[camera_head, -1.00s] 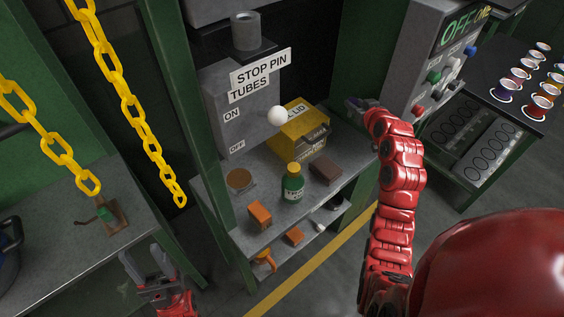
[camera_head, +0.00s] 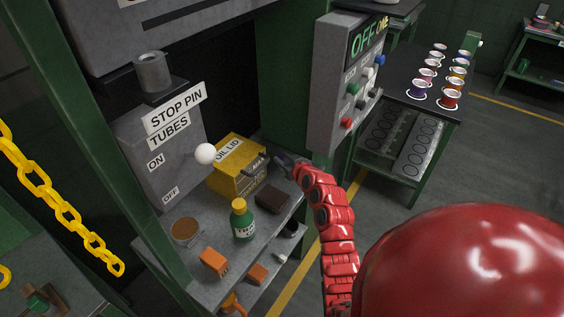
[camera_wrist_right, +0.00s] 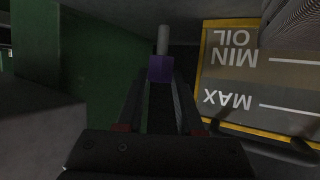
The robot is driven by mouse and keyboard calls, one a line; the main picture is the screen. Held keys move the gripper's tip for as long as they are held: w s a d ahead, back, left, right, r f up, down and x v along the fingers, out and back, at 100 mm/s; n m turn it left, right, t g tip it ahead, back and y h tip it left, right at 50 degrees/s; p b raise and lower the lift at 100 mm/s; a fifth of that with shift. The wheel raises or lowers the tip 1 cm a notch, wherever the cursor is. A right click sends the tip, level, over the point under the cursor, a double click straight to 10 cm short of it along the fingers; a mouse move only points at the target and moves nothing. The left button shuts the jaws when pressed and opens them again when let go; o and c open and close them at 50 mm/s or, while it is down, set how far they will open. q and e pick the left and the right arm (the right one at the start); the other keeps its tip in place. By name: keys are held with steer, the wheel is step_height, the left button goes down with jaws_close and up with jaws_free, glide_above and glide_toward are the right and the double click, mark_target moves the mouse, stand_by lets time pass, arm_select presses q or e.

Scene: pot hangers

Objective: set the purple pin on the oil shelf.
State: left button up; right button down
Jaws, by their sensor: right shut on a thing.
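My right gripper (camera_head: 281,162) is at the right side of the yellow OIL LID box (camera_head: 240,165), above the grey shelf (camera_head: 228,263). In the right wrist view its fingers (camera_wrist_right: 161,82) are shut on the purple pin (camera_wrist_right: 161,68), which has a purple block end and a pale grey rod (camera_wrist_right: 163,38) pointing away. The yellow box with its MIN and MAX OIL marks (camera_wrist_right: 260,80) stands just right of the pin in that view. The pin is too small to make out in the head view. I cannot tell whether it touches the shelf. My left gripper is out of view.
On the shelf stand a green bottle (camera_head: 242,221), a dark brown block (camera_head: 272,198), an orange block (camera_head: 213,262) and a round brown-topped tin (camera_head: 186,231). A green post (camera_head: 318,157) and a grey button panel (camera_head: 343,85) are close to my right arm.

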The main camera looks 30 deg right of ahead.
steer(key=shift+f, duration=0.75)
steer(key=shift+f, duration=0.2)
steer(key=c, duration=0.5)
jaws_free()
steer(key=shift+c, duration=0.2)
steer(key=shift+r, duration=0.1)
